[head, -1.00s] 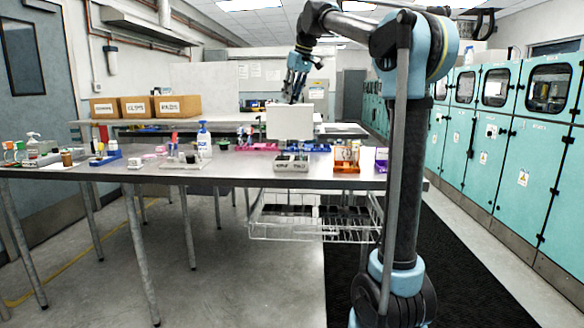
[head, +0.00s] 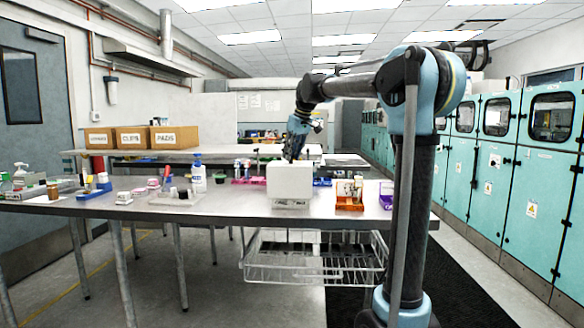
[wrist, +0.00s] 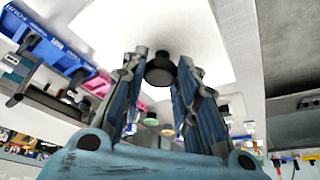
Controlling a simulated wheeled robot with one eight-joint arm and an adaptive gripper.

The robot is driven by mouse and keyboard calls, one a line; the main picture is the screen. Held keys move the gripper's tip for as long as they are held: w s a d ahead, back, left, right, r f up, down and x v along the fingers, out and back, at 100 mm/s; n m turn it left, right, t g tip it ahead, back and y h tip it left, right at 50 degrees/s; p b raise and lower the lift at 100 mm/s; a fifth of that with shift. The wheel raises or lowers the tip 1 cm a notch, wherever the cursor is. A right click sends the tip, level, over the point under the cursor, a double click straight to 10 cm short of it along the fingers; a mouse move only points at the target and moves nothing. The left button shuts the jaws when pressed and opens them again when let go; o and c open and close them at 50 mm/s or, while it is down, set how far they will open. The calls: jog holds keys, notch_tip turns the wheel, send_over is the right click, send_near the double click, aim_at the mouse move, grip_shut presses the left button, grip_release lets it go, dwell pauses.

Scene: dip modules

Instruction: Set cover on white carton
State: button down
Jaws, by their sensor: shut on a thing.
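The white cover (head: 291,182) is a box-shaped lid with a dark knob (wrist: 160,70) on top. My gripper (head: 291,156) is above it, pointing down, with its fingers on either side of the knob in the wrist view (wrist: 160,88), shut on it. The cover's bright top (wrist: 208,35) fills the upper middle of that view. The white carton (head: 291,204) shows only as a low strip with dark marks under the cover's front edge. The rest of it is hidden. I cannot tell whether the cover rests fully on it.
An orange tray (head: 349,203) with small items stands just right of the carton. A white pump bottle (head: 198,177) and several small items are to the left. A pink rack (head: 245,180) is behind. The metal table (head: 235,203) has bare room left of the carton.

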jog(key=shift+s+f, duration=0.1)
jog(key=shift+f, duration=2.05)
jog(key=c, duration=1.2)
grip_release()
jog(key=shift+c, duration=0.2)
jog(key=shift+r, duration=0.15)
jog(key=v, duration=1.2)
jog(key=s+d+f+m+h, duration=0.1)
jog(key=s+d+f+m, duration=0.1)
jog(key=s+d+f, duration=0.6)
jog(key=s+d+f+m+h, duration=0.1)
jog(key=s+d+f+m, duration=0.1)
jog(key=s+d+f, duration=0.65)
jog(key=s+d+f+m, duration=0.2)
jog(key=s+f, duration=0.8)
jog(key=f, duration=0.3)
jog(key=s+d+f+m+g+h, duration=0.1)
jog(key=s+d+f+m, duration=0.1)
jog(key=s+f, duration=0.9)
notch_tip(320, 180, down, 3)
jog(key=shift+d+r, duration=0.1)
jog(key=shift+d, duration=0.1)
